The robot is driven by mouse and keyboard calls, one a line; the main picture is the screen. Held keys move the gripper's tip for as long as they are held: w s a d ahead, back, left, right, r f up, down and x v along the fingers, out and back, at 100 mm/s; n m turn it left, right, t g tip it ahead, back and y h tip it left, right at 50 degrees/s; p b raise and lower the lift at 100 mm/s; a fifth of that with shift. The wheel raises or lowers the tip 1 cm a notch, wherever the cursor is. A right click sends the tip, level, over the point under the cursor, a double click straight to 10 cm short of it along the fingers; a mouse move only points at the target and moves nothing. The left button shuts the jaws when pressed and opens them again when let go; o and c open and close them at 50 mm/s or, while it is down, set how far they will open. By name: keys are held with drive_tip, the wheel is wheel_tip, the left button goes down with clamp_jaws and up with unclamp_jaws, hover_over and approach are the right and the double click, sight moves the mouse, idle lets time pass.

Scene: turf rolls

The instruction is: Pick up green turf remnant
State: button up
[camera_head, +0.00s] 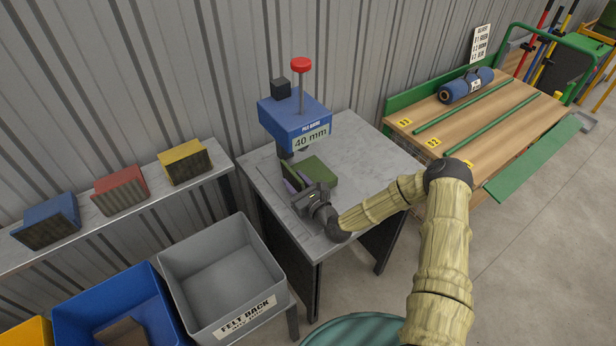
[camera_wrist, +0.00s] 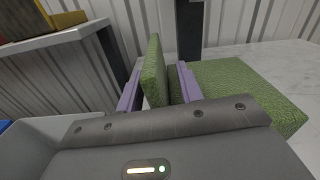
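A green turf piece stands upright as a thin slab (camera_wrist: 153,72) on the grey table (camera_head: 375,165), below the blue gauge. A thicker green block (camera_wrist: 240,85) lies flat to its right; it also shows in the head view (camera_head: 320,168). I cannot tell whether the two are joined. My gripper (camera_head: 295,184) is low at the table, its purple fingers (camera_wrist: 159,85) on either side of the upright slab. The fingers look apart, with a gap toward the right finger. The slab's lower part is hidden by the gripper body.
The blue gauge (camera_head: 294,118) marked 40 mm stands close behind the turf. A grey felt bin (camera_head: 205,262) and a blue bin (camera_head: 85,298) stand at front left. A shelf with blue, red and yellow blocks runs along the wall. A wooden bench (camera_head: 525,115) stands right.

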idle(0.3)
clamp_jaws()
drive_tip(key=shift+r, duration=0.55)
wheel_tip(320, 180, up, 3)
drive_tip(key=shift+f+b, duration=0.2)
drive_tip(key=shift+b, duration=0.35)
drive_tip(key=b+v, duration=0.3)
drive_tip(key=v, duration=1.5)
